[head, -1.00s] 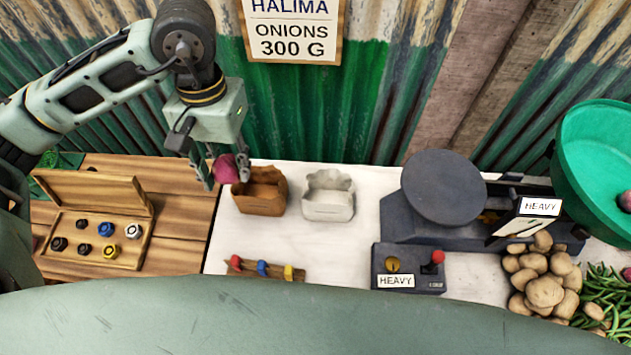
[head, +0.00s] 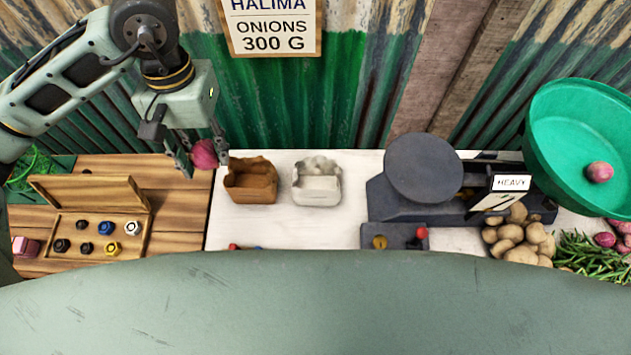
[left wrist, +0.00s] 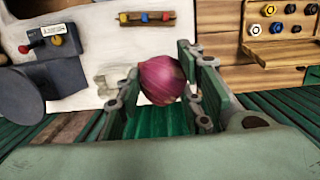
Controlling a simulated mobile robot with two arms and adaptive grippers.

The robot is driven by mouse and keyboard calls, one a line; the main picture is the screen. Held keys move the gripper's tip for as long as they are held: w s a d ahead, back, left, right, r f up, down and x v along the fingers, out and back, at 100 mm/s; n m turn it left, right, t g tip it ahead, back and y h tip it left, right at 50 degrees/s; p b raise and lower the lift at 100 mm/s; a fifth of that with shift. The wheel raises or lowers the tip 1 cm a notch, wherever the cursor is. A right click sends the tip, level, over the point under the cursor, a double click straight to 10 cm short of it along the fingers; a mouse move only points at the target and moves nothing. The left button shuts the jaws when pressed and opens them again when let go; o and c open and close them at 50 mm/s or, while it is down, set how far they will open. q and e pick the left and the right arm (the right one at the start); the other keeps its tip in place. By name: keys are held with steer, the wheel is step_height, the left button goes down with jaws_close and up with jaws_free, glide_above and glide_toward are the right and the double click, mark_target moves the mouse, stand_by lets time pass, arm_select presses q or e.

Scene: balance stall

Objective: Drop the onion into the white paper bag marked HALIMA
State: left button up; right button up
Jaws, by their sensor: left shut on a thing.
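My left gripper (head: 203,157) is shut on a red-purple onion (head: 204,154), held left of and beyond the brown paper bag. The left wrist view shows the onion (left wrist: 162,80) between the two fingers. The white paper bag (head: 317,190) stands open on the white counter, right of the brown bag (head: 251,190), apart from the onion. I cannot read any mark on the white bag. A wall sign (head: 270,25) reads HALIMA, ONIONS 300 G. My right gripper does not show.
A dark scale (head: 424,168) with a HEAVY card stands right of the bags. Potatoes (head: 515,238), green beans and a green bowl (head: 575,135) lie farther right. An open wooden weight box (head: 95,238) is at the left. The corrugated wall rises behind.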

arm_select(q)
steer(key=w+d+f+b, duration=0.3)
steer(key=d+f+b, duration=0.2)
steer(key=f, duration=0.4)
steer(key=w+d+f+b, duration=0.4)
steer(key=d+f+b, duration=0.1)
steer(key=f, duration=0.4)
steer(key=w+d+f+b, duration=0.4)
steer(key=d+f, duration=0.3)
steer(key=f, duration=0.2)
steer(key=shift+w+d+b, duration=0.25)
steer(key=shift+b, duration=0.6)
steer(key=shift+f, duration=0.1)
steer(key=o, duration=1.2)
steer(key=shift+o, duration=0.3)
step_height(320, 180, up, 12)
steer(key=w, duration=0.1)
steer(key=shift+w, duration=0.2)
